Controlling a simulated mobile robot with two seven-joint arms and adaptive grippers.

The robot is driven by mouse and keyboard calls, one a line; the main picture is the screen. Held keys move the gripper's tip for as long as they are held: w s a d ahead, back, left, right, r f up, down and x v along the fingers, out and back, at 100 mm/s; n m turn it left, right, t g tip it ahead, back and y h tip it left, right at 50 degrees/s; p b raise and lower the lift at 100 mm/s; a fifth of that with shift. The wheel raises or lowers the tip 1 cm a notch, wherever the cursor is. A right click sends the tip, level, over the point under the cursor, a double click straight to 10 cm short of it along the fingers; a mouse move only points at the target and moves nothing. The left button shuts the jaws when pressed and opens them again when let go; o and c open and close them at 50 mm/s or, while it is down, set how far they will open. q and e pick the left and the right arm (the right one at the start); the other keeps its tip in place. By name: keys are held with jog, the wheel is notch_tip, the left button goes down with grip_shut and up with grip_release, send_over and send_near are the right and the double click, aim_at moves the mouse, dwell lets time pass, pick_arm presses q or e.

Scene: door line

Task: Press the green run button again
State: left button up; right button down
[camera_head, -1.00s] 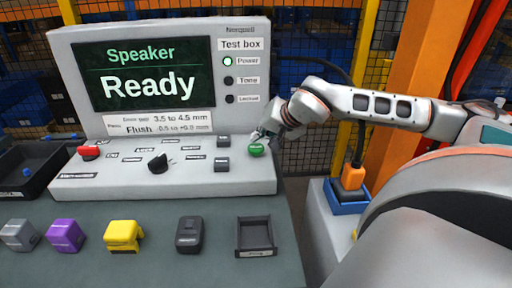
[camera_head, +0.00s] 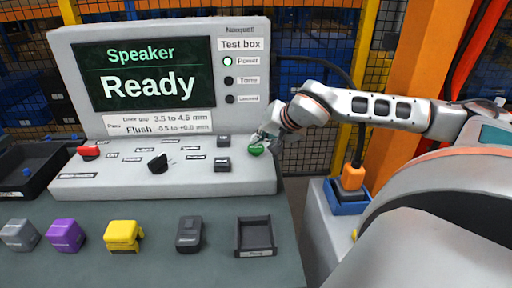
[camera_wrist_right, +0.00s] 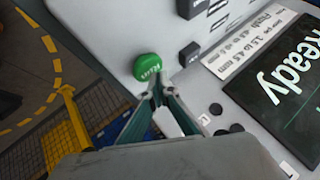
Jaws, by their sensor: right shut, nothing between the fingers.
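The green run button (camera_head: 256,149) is at the right end of the grey test box's sloped panel (camera_head: 110,172). The screen (camera_head: 145,74) reads "Speaker Ready", and the Power lamp (camera_head: 227,61) is lit. My left gripper is out of view.
The panel also has a red switch (camera_head: 89,152), a black knob (camera_head: 157,163) and dark square buttons (camera_head: 222,164). Grey, purple and yellow blocks, a dark block and a small tray (camera_head: 255,252) are on the bench in front. An orange plug (camera_head: 352,176) stands right of the bench.

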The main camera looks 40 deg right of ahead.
dwell(0.4)
jog(key=shift+f, duration=0.2)
jog(key=shift+f, duration=0.4)
dwell(0.3)
jog(key=shift+r, duration=3.5)
notch_tip(320, 180, up, 9)
send_over(258, 148)
jog(key=shift+f, duration=0.15)
